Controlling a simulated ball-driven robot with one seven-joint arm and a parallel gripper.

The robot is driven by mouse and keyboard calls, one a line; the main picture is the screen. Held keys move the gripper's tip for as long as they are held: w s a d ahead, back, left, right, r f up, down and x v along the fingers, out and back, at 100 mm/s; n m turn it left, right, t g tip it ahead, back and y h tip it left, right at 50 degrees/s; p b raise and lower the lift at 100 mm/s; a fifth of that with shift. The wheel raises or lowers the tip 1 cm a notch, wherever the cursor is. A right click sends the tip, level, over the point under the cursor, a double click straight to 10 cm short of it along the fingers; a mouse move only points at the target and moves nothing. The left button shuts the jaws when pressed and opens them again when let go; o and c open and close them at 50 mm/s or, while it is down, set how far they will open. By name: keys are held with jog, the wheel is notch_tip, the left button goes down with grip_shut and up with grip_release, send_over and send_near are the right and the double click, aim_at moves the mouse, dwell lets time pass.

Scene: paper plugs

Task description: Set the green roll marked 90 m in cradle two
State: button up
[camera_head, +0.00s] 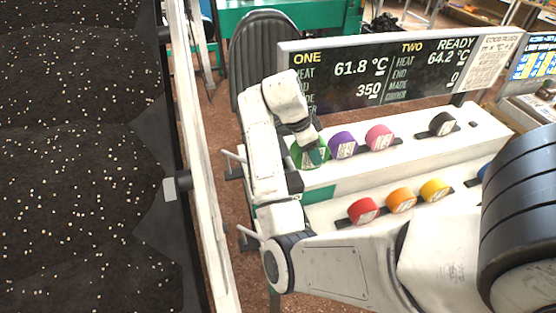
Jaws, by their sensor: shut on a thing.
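The green roll (312,157) is at the left end of the upper step of a white stand. My gripper (308,139) reaches down onto it from above and is shut on it. The fingertips are small and partly hidden. The roll has a pale label, but its print is too small to read. I cannot tell whether the roll touches the step. A display board (385,75) behind the stand shows ONE on its left half and TWO on its right half. I cannot make out a cradle marked two.
Purple (343,145), pink (379,136) and black (442,124) rolls share the upper step, with a gap between pink and black. Red (363,211), orange (401,199) and yellow (433,190) rolls sit on the lower step. My arm hides part of the right side.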

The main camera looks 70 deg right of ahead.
jog(key=w+d+f+b, duration=0.6)
jog(key=w+f, duration=0.3)
jog(key=w, duration=0.1)
jog(key=shift+w+d, duration=0.25)
jog(key=shift+d, duration=0.05)
jog(key=f+b, duration=0.3)
jog(key=shift+w+d+f+b, duration=0.2)
jog(key=shift+w+f+b, duration=0.1)
jog(key=shift+f, duration=0.05)
jog(key=shift+f, duration=0.1)
jog(key=o, duration=1.1)
